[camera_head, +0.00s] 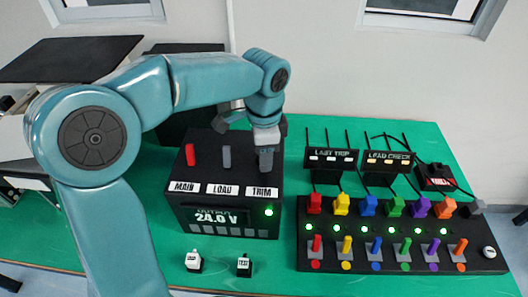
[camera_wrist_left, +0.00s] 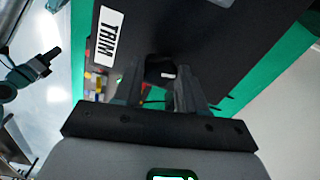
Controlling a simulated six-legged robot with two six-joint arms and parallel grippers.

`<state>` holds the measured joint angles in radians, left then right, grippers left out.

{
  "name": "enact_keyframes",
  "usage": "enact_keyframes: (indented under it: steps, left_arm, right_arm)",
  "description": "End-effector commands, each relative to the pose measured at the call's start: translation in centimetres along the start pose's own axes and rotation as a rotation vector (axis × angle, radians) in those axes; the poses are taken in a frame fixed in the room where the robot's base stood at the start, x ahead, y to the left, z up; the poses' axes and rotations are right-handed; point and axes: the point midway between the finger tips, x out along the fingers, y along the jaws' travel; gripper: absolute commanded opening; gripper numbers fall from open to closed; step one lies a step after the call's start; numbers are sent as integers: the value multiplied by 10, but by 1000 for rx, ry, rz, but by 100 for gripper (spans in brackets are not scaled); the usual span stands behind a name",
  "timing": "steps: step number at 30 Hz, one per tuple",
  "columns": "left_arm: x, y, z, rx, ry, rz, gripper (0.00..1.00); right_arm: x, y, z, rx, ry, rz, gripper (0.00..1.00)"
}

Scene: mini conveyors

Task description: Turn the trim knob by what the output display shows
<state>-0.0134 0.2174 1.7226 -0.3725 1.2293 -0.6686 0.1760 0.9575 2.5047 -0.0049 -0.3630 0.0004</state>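The black power box (camera_head: 225,180) stands on the green table, with labels MAIN, LOAD and TRIM on its sloping top. Its output display (camera_head: 217,217) reads 24.0 V, and a green lamp beside it is lit. A red lever (camera_head: 190,155) is above MAIN and a grey lever (camera_head: 227,157) above LOAD. My left gripper (camera_head: 266,160) points down above the TRIM label (camera_head: 262,192) and hides the trim knob in the head view. In the left wrist view, the dark trim knob (camera_wrist_left: 160,70) with a white mark lies between the fingertips; whether they touch it is unclear. My right gripper is not in view.
On the right is a black console (camera_head: 400,258) with coloured blocks, green lamps and coloured levers. Behind it stand LAST TRIP (camera_head: 331,155) and LOAD CHECK (camera_head: 389,157) panels. Two small labelled pieces (camera_head: 194,261) (camera_head: 244,265) sit before the box.

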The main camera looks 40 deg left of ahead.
Motion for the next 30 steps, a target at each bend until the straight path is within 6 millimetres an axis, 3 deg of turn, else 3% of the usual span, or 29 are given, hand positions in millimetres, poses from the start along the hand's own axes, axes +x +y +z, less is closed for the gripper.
enact_keyframes:
  steps: [1,2,14,17,30]
  left_arm:
    - [-1,-1,0,-1,3,-4,56]
    - [-1,-1,0,-1,3,-3,66]
    - [-9,-1,0,-2,3,-3,66]
    - [-27,-1,-1,-2,5,-5,66]
    - [-138,0,-1,-1,5,-4,66]
  right_arm:
    - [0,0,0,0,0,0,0]
    - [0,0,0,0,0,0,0]
    - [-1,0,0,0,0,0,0]
    - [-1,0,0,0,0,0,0]
    - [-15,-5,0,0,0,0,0]
